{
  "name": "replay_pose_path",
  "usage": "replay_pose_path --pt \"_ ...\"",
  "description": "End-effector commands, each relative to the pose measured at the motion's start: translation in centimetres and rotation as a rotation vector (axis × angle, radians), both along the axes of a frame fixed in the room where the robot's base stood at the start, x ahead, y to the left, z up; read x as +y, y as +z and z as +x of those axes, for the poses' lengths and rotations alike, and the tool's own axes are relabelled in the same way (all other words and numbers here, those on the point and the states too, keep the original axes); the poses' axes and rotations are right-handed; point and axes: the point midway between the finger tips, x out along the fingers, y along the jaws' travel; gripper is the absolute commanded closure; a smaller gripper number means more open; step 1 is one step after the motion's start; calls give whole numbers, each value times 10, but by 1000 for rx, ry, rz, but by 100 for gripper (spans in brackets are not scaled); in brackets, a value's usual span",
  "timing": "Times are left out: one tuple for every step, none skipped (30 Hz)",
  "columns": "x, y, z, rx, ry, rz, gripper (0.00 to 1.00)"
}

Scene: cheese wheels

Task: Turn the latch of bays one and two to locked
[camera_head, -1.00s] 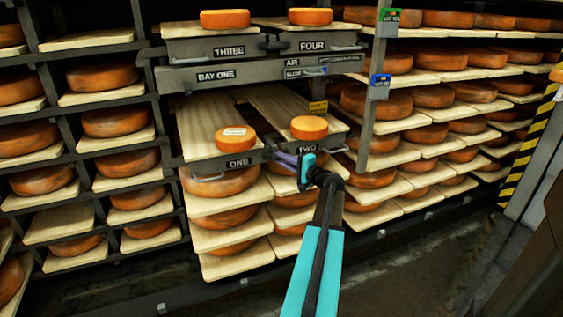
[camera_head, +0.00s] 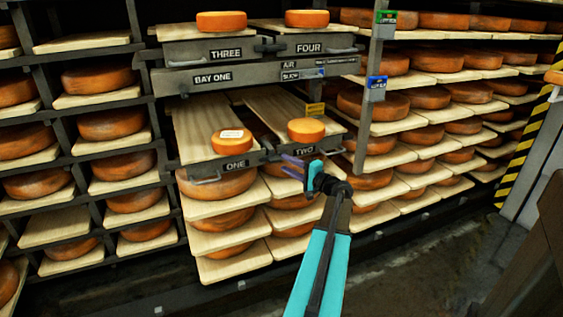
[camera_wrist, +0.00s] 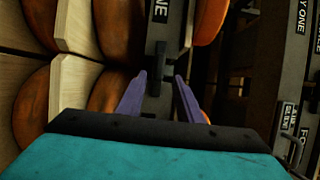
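Bay one's drawer front (camera_head: 222,168) and bay two's drawer front (camera_head: 320,148) sit side by side in the lower row, labelled ONE and TWO. A dark latch (camera_wrist: 153,75) sits by the ONE front in the wrist view, its bar lying along the picture's vertical. In the head view the latch is small and partly hidden, so its setting is unclear. My gripper (camera_head: 292,165) is in front of the join between the two fronts. In the wrist view its purple fingers (camera_wrist: 161,90) are apart, with the latch between their tips and a gap on each side.
A similar dark latch (camera_head: 268,46) spans the THREE and FOUR fronts above. A small cheese (camera_head: 232,141) rests on bay one's board and another (camera_head: 306,130) on bay two's. A rack post (camera_head: 366,120) stands to the right. Loaded shelves surround the bays.

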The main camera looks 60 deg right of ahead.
Motion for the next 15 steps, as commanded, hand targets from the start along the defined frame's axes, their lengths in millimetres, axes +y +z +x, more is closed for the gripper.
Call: replay_pose_path --pt "4 0 -11 1 -3 0 67" --pt "5 0 -16 2 -3 0 67" --pt "7 0 -22 2 -1 0 67" --pt "8 0 -27 2 0 -1 67" --pt "9 -1 -32 3 -1 0 67" --pt "11 -1 -38 3 -1 0 67" --pt "12 -1 -43 3 1 0 67" --pt "13 -1 -47 3 1 0 67" --pt "15 -1 -54 4 1 0 67" --pt "16 -1 -58 4 1 0 67" --pt "17 -1 -62 4 3 0 67" --pt "19 -1 -68 4 3 0 67" --pt "19 -2 -71 4 3 -1 67" --pt "20 -2 -75 4 3 -1 67" --pt "21 -2 -79 4 4 -1 67"
